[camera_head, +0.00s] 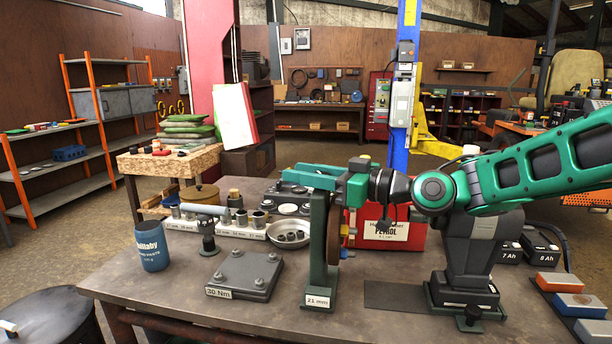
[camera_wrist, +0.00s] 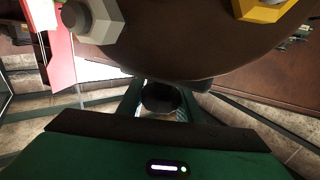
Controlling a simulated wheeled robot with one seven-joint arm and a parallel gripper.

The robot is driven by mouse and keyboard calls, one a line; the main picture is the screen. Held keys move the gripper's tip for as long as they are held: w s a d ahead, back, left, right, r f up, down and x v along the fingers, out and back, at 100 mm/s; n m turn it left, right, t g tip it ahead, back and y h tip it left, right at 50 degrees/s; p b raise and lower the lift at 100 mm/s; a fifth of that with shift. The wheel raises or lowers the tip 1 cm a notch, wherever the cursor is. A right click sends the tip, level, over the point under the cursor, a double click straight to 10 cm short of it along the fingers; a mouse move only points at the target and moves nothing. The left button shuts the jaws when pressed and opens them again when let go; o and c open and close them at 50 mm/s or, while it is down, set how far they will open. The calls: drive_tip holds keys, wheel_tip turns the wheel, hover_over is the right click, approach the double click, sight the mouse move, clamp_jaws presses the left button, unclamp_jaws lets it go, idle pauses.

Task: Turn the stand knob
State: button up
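A dark green stand (camera_head: 318,258) labelled 21 mm stands upright on the workbench, with a brown disc (camera_head: 334,235) on its right side. My green gripper (camera_head: 305,178) reaches in from the right at the top of the stand. In the wrist view a dark round knob-like end (camera_wrist: 160,97) shows between two green bars that look like my fingers. Slim light gaps show beside it, so the fingers appear apart and not closed on it. The brown disc (camera_wrist: 200,45) fills the top of that view, with a grey nut and a gold nut. In the head view the knob is hidden.
On the workbench (camera_head: 190,310) stand a blue can (camera_head: 150,245), a 30 Nm plate (camera_head: 243,273), a round dish (camera_head: 289,233) and sockets left of the stand. Coloured blocks (camera_head: 575,302) lie at the right edge.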

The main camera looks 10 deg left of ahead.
drive_tip(key=shift+w+m+t, duration=0.1)
drive_tip(key=shift+m+t, duration=0.2)
drive_tip(key=shift+t, duration=0.2)
drive_tip(key=m+t+h, duration=0.1)
drive_tip(key=t, duration=0.1)
drive_tip(key=w+m+t+h, duration=0.1)
drive_tip(key=m+t, duration=0.1)
drive_tip(key=d+m+t+h, duration=0.1)
drive_tip(key=m+t+h, duration=0.1)
drive_tip(key=shift+w+t, duration=0.3)
drive_tip(key=shift+t, duration=0.1)
drive_tip(key=shift+w+d, duration=0.1)
drive_tip(key=shift+w, duration=0.05)
drive_tip(key=o, duration=1)
drive_tip(key=v, duration=1)
drive_tip(key=shift+s+d, duration=0.15)
drive_tip(key=shift+s, duration=0.05)
drive_tip(key=shift+s+d+f, duration=0.1)
